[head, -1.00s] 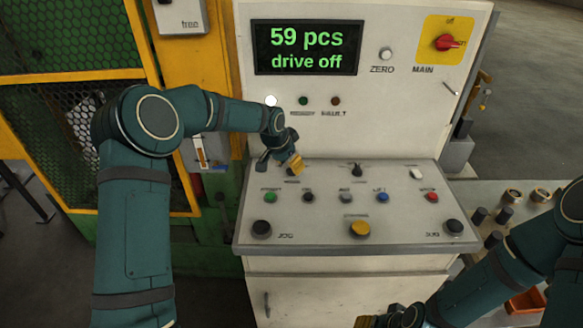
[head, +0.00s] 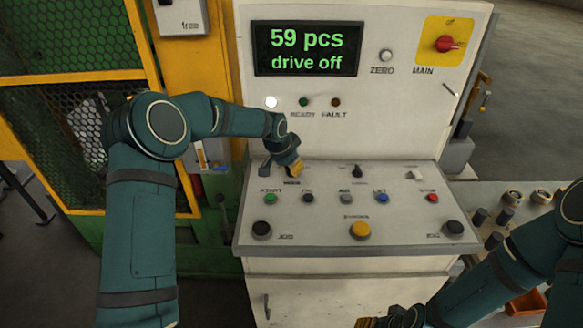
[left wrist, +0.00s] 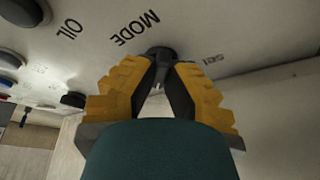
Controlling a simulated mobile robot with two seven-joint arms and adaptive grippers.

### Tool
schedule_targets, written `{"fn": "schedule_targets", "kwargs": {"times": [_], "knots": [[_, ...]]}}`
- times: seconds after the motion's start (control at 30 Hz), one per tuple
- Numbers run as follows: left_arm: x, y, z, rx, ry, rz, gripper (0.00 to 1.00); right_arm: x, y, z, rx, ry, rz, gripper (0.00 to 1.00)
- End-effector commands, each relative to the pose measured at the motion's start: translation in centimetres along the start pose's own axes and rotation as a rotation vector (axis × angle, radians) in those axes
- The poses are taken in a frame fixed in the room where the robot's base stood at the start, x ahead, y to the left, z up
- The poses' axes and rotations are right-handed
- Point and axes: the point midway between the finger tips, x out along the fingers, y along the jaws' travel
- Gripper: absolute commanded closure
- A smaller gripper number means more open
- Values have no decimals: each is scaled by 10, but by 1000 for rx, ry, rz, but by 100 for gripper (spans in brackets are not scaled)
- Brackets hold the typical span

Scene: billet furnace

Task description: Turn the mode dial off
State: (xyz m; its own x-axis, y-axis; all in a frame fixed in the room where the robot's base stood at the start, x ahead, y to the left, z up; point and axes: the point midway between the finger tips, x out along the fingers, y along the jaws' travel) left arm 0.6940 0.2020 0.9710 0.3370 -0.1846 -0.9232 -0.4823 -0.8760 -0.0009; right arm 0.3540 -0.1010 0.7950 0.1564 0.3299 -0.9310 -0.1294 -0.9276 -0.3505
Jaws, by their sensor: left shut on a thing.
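The mode dial (left wrist: 161,54) is a dark knob beside the printed word MODE in the left wrist view. My left gripper (left wrist: 160,75) has its yellow-padded fingers closed on the dial from both sides, hiding part of it. In the head view my left gripper (head: 291,172) is at the upper left of the sloped control panel (head: 320,212), and the dial is hidden behind it. The display (head: 306,48) reads "59 pcs" and "drive off". My right gripper (head: 378,322) is low at the bottom edge, partly cut off, and its jaw state is unclear.
Several buttons sit near the dial, including a green one (head: 270,198) and a yellow one (head: 360,230). A second dark selector (head: 357,171) stands to the right. The red main switch (head: 447,43) is at the upper right. A yellow-framed mesh guard (head: 75,130) stands at left.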

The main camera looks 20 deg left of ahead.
Motion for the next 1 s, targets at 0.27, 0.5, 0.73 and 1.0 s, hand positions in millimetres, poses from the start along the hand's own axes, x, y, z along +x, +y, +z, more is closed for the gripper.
{"fn": "schedule_targets", "kwargs": {"times": [0.27,0.5,0.73,1.0], "knots": [[2,2,1,-63,-2,-27,100,8,3,3,-2,-6,-1,53],[4,3,1,-216,-2,-92,100,23,9,10,-6,-19,-2,53],[4,3,1,-399,-1,-168,100,36,14,16,-10,-32,-3,53],[3,4,1,-581,-4,-243,100,46,17,14,-10,-25,-3,53]]}}
